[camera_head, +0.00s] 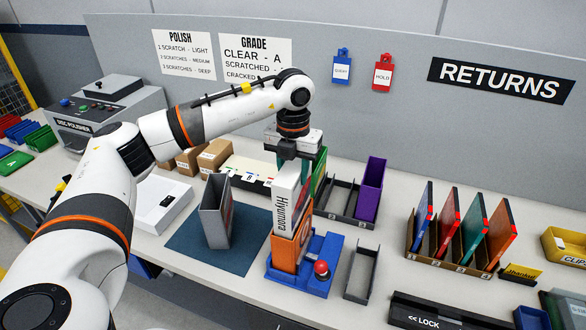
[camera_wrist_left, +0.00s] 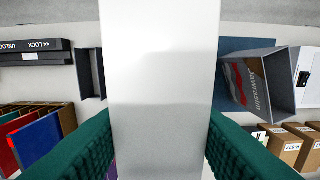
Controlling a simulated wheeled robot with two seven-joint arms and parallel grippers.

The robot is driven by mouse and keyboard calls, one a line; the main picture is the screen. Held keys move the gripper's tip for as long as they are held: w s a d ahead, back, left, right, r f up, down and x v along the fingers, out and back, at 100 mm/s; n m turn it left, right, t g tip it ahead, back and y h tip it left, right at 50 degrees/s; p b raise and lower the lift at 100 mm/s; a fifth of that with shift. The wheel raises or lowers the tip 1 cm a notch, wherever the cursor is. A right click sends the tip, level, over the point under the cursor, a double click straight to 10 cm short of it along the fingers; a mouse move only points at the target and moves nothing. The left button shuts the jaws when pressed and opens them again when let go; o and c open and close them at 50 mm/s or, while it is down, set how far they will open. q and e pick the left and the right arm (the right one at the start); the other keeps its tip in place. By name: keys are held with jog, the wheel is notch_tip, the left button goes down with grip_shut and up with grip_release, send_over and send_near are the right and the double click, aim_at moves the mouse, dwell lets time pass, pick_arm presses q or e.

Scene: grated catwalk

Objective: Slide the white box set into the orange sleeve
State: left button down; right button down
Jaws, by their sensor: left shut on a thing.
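The white box set (camera_head: 286,205), marked "Hiyumora", stands upright above the orange sleeve (camera_head: 286,252). Its lower end meets the sleeve's mouth and appears to be inside it; the orange wall hides how deep. The sleeve stands upright in a blue fixture (camera_head: 318,284) with a red knob (camera_head: 321,268). My left gripper (camera_head: 296,158) is shut on the upper part of the white box set, pointing down. In the left wrist view the white box set (camera_wrist_left: 160,90) fills the middle, between teal finger pads. The sleeve is hidden there. My right gripper is not in view.
A grey sleeve (camera_head: 215,215) stands on a blue mat (camera_head: 183,240) left of the fixture. An empty dark rack (camera_head: 361,272) is close on its right. A purple case (camera_head: 370,185) stands behind. A cardboard holder (camera_head: 450,262) with several coloured cases is farther right.

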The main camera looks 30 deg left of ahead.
pick_arm(q)
jog(key=shift+f+b, duration=4.25)
jog(key=shift+f, duration=1.65)
jog(key=shift+c, duration=1.8)
grip_release()
notch_tip(320, 180, up, 8)
jog(key=p, duration=0.5)
jog(key=shift+r, duration=0.1)
